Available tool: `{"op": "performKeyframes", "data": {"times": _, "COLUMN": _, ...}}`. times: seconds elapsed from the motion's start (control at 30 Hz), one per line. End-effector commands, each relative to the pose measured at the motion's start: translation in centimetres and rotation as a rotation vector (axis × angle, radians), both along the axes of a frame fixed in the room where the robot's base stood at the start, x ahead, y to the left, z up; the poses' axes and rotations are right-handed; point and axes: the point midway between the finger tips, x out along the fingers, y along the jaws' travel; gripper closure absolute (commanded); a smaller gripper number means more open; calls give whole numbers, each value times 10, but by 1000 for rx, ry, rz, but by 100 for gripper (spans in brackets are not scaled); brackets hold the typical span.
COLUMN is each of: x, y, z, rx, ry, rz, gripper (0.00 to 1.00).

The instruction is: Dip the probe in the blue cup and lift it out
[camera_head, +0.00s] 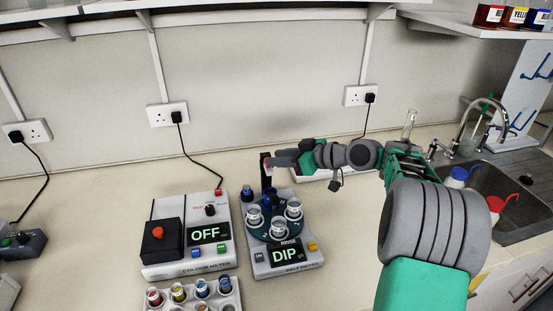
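The salt meter (287,266) stands on the bench with its display reading DIP and the word RINSE above it. On it is a dark round carousel (262,234) with several pale-rimmed cups (279,228). A dark blue cup-like thing (247,193) is at the back left. A dark upright post (265,172) rises behind the carousel, with a dark blue piece (267,203) below it that may be the probe. My gripper (270,162) reaches in from the right, its tip at the top of the post by a small red part. Its fingers are too small to read, and contact is unclear.
The colour meter (188,268), reading OFF, stands close on the left. A rack of coloured vials (190,296) is in front of it. A glass cylinder (409,125) and a sink (500,205) are to the right. Bench left of the colour meter is partly clear.

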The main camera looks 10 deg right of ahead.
Motion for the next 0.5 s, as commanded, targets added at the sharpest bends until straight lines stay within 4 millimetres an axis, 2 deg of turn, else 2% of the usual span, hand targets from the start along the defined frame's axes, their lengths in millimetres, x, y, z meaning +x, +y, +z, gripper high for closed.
{"op": "performKeyframes", "data": {"times": 0.2, "x": -28, "y": -31, "z": 16, "rx": -1, "ry": -3, "rz": -4, "gripper": 69}}
{"op": "performKeyframes", "data": {"times": 0.33, "x": -37, "y": -38, "z": 22, "rx": -3, "ry": -3, "rz": -2, "gripper": 69}}
{"op": "performKeyframes", "data": {"times": 0.5, "x": -38, "y": -38, "z": 23, "rx": -2, "ry": -2, "rz": 0, "gripper": 69}}
